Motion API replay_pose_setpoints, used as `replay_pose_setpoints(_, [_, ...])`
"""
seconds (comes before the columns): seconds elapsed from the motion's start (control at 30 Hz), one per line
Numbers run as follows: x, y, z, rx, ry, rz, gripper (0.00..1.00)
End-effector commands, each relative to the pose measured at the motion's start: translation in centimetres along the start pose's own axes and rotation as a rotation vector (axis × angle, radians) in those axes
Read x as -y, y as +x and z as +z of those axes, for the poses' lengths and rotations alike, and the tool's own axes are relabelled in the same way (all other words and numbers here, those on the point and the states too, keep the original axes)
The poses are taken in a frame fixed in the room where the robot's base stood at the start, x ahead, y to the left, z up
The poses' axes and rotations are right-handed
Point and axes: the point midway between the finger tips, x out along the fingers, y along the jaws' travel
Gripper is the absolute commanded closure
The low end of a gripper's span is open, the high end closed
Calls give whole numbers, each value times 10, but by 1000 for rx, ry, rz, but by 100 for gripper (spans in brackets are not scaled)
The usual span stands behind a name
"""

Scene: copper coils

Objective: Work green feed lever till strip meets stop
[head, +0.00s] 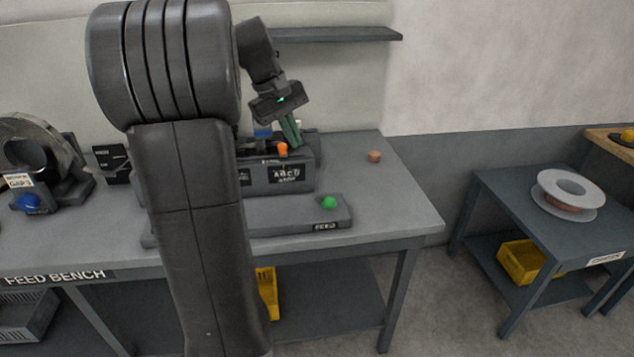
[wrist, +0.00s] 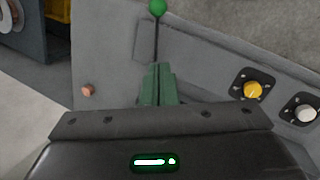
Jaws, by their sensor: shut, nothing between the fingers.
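The feed lever's green ball knob (head: 329,202) stands at the right end of a low grey base (head: 265,216) labelled FEED on the bench. In the wrist view the green knob (wrist: 157,8) tops a thin dark stem, beyond my fingertips. My gripper (head: 292,140) has green fingers, shut and empty, above the dark labelled block (head: 302,178) and behind and left of the knob. The fingers also show in the wrist view (wrist: 158,80), apart from the knob. I cannot make out the strip or its stop; my arm hides much of the bench middle.
An orange knob (head: 282,149) stands by the block, close to my fingers. A small copper piece (head: 374,156) lies on the bench's right part. Yellow (wrist: 253,90) and white (wrist: 306,114) knobs sit at right in the wrist view. A side table (head: 500,185) holds a spool (head: 571,190).

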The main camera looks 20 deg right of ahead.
Motion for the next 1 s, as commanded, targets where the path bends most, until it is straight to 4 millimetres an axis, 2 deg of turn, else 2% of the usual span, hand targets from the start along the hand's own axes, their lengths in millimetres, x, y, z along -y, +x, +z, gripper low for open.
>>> replay_pose_setpoints(0.17, [0,2,0,0,0,0,100])
replay_pose_setpoints(0.27, [0,9,0,2,0,-1,100])
replay_pose_setpoints(0.37, [1,24,0,3,0,-2,100])
replay_pose_setpoints(0.73, [0,101,1,3,0,-2,100])
replay_pose_setpoints(1.0, [0,124,24,0,1,-1,100])
